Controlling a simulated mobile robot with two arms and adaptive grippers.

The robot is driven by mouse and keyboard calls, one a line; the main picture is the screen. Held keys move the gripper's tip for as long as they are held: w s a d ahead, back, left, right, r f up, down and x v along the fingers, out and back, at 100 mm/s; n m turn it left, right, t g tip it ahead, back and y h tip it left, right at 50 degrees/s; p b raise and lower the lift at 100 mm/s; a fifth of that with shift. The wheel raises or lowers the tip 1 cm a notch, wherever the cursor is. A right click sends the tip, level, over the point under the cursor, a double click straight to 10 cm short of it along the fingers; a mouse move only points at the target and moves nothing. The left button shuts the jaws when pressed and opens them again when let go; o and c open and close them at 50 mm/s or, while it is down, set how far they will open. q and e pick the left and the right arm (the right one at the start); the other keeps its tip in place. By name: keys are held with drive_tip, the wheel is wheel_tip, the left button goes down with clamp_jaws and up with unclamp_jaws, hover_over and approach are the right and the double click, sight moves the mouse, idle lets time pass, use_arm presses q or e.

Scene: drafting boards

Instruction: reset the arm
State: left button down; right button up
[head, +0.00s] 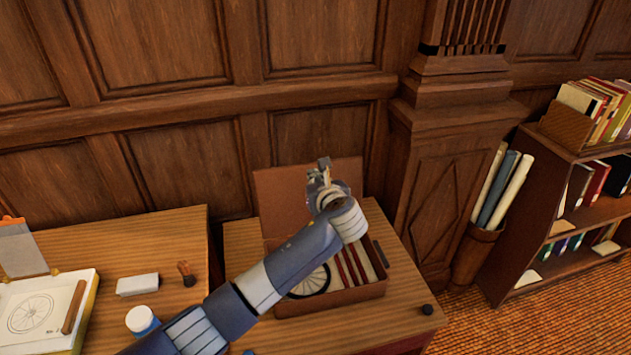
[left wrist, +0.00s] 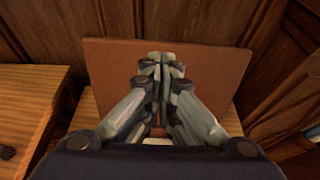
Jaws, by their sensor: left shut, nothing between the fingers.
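My left arm comes in from the bottom left of the head view and reaches up over an open wooden box (head: 345,298). My left gripper (head: 323,165) is above the box, in front of its raised lid (head: 283,200). In the left wrist view the fingers of the gripper (left wrist: 161,62) are closed together with nothing between them, and the lid (left wrist: 110,75) stands behind them. The arm hides part of the box, which holds a wheel drawing (head: 310,283) and several dark red strips (head: 352,268). My right gripper is in neither view.
A left desk holds a drawing board (head: 85,318), a white block (head: 137,284), a small brush (head: 186,272) and a white-and-blue jar (head: 142,321). A bookshelf (head: 528,215) and a bin of rolls (head: 476,252) stand right. Wood panelling closes the back.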

use_arm(q)
drive_tip(key=s+a+f+n+g+h, duration=0.35)
drive_tip(key=s+f+n+g, duration=0.25)
drive_tip(key=s+f+n, duration=1.05)
drive_tip(key=s+a+f+n+g, duration=0.1)
drive_tip(key=s+a+n, duration=0.35)
drive_tip(key=s, duration=0.55)
drive_tip(key=s+a+n+g+h, duration=0.1)
drive_tip(key=s+a+n, duration=0.3)
drive_tip(key=s, duration=0.5)
drive_tip(key=s+a+f+n+g, duration=0.15)
drive_tip(key=s+n, duration=0.35)
drive_tip(key=s, duration=0.5)
wheel_tip(320, 180, down, 26)
drive_tip(key=s+r+g+b, duration=0.1)
drive_tip(key=s+a+f+g, duration=0.1)
drive_tip(key=s+a+f, duration=0.1)
drive_tip(key=s+f, duration=0.7)
drive_tip(key=s+a+f+b, duration=0.1)
drive_tip(key=s+f, duration=0.7)
drive_tip(key=f, duration=0.2)
drive_tip(key=shift+s+a+f+g+b, duration=0.15)
drive_tip(key=shift+s+a+g+b, duration=0.15)
drive_tip(key=shift+s+a+g, duration=0.1)
